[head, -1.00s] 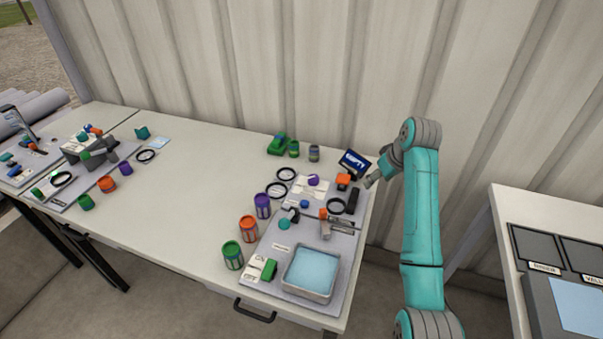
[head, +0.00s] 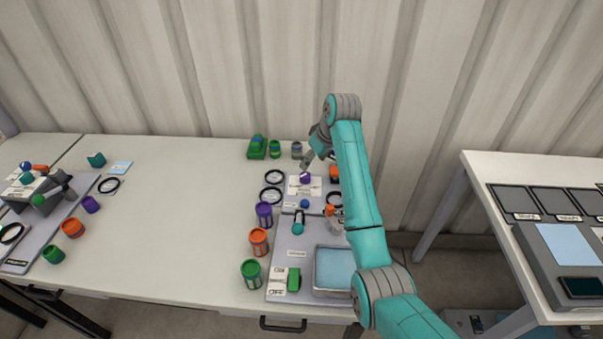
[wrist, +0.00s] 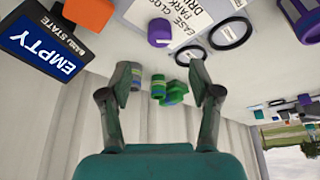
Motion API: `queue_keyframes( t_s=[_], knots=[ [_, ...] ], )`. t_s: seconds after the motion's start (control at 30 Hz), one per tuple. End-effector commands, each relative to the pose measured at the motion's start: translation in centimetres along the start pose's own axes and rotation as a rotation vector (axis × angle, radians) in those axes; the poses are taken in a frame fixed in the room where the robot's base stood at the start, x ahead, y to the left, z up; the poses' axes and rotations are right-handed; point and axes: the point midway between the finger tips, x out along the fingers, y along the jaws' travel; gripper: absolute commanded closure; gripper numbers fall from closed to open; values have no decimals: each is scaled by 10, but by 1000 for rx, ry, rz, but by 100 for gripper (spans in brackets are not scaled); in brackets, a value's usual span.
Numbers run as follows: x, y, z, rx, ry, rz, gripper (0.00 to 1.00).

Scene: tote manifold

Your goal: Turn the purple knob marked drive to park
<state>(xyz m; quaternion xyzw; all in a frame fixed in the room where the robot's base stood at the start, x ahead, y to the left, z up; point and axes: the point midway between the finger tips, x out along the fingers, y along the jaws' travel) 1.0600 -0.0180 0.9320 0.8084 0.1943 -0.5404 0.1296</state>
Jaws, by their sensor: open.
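The purple knob (head: 305,178) sits on a white label card (head: 296,189) on the grey panel at the table's back right. In the wrist view, which is upside down, the knob (wrist: 159,31) has a pale mark on its face, and the card beside it (wrist: 190,18) reads words including park and drive. I cannot tell which word the mark points at. My gripper (wrist: 161,82) is open and empty, its two fingers apart. In the head view my gripper (head: 308,160) is just behind and above the knob, apart from it.
An orange block (wrist: 92,12) and the EMPTY display (wrist: 42,45) stand beside the knob. Green and grey jars (head: 296,150) stand behind, near the corrugated wall. A water tray (head: 333,268) is at the front. The table's middle is clear.

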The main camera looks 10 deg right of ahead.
Motion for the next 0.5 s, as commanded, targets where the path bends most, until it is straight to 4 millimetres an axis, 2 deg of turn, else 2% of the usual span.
queue_keyframes(
  t_s=[0.3, 0.5],
  knots=[
    [57, 0, 1, 0, -3, -1, 37],
    [80, 0, 0, 0, -1, 0, 37]
  ],
)
